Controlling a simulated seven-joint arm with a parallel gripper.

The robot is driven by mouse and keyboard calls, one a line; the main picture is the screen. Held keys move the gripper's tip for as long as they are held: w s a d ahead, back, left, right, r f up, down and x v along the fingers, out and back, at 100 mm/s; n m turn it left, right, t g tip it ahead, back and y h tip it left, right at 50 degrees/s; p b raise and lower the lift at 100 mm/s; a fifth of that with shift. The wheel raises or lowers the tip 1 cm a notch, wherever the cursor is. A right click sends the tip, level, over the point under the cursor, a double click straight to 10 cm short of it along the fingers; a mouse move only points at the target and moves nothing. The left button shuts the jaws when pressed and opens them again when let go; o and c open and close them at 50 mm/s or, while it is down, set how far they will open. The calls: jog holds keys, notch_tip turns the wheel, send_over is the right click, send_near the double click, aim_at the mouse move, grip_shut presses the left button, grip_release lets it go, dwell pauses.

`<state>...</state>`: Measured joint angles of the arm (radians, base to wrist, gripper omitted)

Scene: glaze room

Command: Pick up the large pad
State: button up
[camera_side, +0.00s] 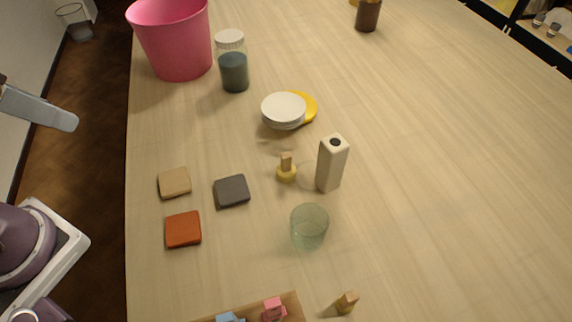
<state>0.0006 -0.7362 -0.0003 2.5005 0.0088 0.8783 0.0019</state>
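Three square pads with rounded corners lie flat and apart on the left part of the table. The tan pad (174,183) is at the back left, the dark grey pad (232,191) is to its right, and the orange-red pad (183,229) is nearest the front. They look close in size; the orange-red one looks slightly larger in the picture, but I cannot be sure which is the large pad. Nothing covers or touches any of them.
A pale bottle (331,164), a small brass-coloured piece with a wooden top (287,170) and a green glass (309,227) stand right of the pads. White dishes (283,110), a jar (233,64) and a pink bucket (175,40) are farther back. A wooden tray (292,302) is in front.

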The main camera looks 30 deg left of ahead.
jog(key=w+f+m+t, duration=0.2)
jog(key=w+f+m, duration=0.25)
jog(key=w, duration=0.95)
jog(key=m+h, duration=0.6)
send_near(286, 169)
jog(key=w+a, duration=0.4)
jog(key=a, duration=0.1)
jog(key=w+a, duration=0.2)
jog(key=shift+a+r, duration=0.1)
jog(key=shift+a, duration=0.05)
jog(key=s+d+h, duration=0.1)
jog(key=d, duration=0.1)
jog(key=s+d+f+h, duration=0.1)
jog(key=d+h, duration=0.1)
jog(key=s+d+h, duration=0.1)
jog(key=d, duration=0.1)
jog(key=shift+d+f+m+g+h, duration=0.2)
jog(key=shift+f+m+g+h, duration=0.1)
jog(key=shift+f+m+g, duration=0.1)
jog(key=shift+d+f, duration=0.1)
jog(key=shift+d, duration=0.25)
jog(key=x, duration=0.6)
jog(key=shift+w+f, duration=0.25)
jog(key=shift+w, duration=0.1)
grip_shut()
